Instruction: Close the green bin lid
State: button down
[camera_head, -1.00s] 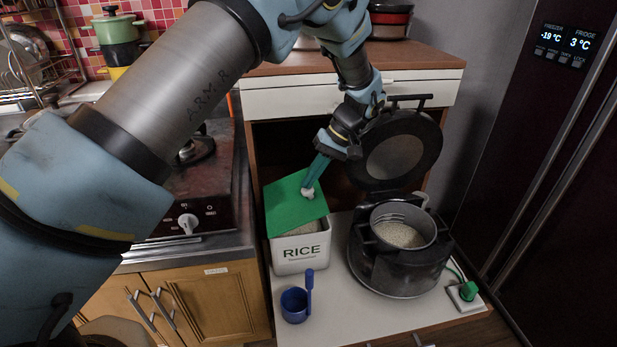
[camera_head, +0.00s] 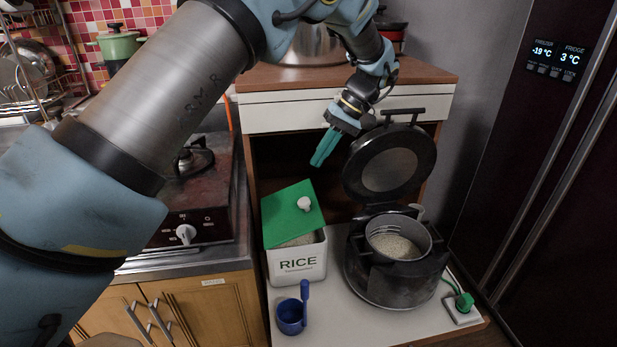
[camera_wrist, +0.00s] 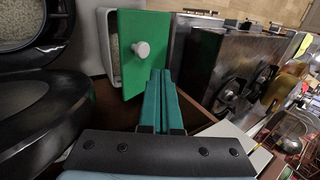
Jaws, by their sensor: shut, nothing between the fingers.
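The white rice bin (camera_head: 297,263), labelled RICE, stands on the pull-out shelf. Its green lid (camera_head: 287,213) lies askew over the top, with a gap at the front where rice shows. A white knob (camera_head: 304,203) stands on the lid. My gripper (camera_head: 316,162) is shut and empty, above and behind the knob, apart from it. In the wrist view, the teal fingers (camera_wrist: 161,75) are together below the knob (camera_wrist: 141,49) in the picture, with the green lid (camera_wrist: 140,80) behind them. The bin's open edge (camera_wrist: 108,45) shows beside the lid.
A rice cooker (camera_head: 392,270) with its lid (camera_head: 390,170) raised stands to the right of the bin. A blue scoop (camera_head: 291,316) sits in front of the bin. The cabinet top (camera_head: 350,80) is above, and a stove (camera_head: 195,200) is to the left.

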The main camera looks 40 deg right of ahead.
jog(key=d+r, duration=0.1)
jog(key=r, duration=0.1)
jog(key=n+g+h, duration=0.4)
jog(key=n+h, duration=0.5)
jog(key=n, duration=0.9)
send_near(304, 199)
jog(key=p+x, duration=0.3)
jog(key=x, duration=0.4)
jog(key=shift+a, duration=0.15)
jog(key=shift+s, duration=0.1)
